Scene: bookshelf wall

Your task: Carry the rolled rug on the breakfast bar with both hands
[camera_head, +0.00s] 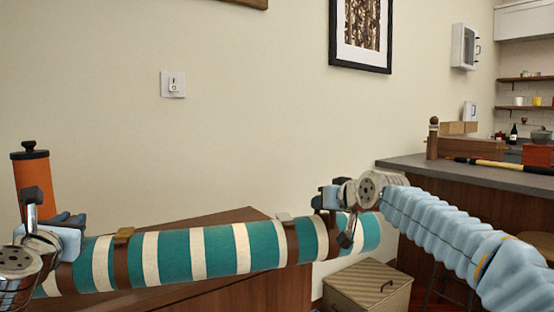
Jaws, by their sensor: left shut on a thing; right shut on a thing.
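The rolled rug (215,251) has teal and cream stripes with brown straps. It lies crosswise in the lower part of the head view, its right end slightly higher. My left gripper (62,240) is shut on the rug near its left end. My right gripper (338,215) is shut on it near its right end. The rug passes in front of a brown wooden piece of furniture (225,217); I cannot tell whether they touch. A grey-topped wooden counter (400,164), likely the breakfast bar, stands at the right, beyond my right gripper.
An orange cylinder with a black cap (32,185) stands behind my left gripper. On the counter are a wooden pepper mill (433,140) and a long yellow-and-black tool (500,164). A woven lidded box (368,287) sits low below the rug's right end. A wall closes the back.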

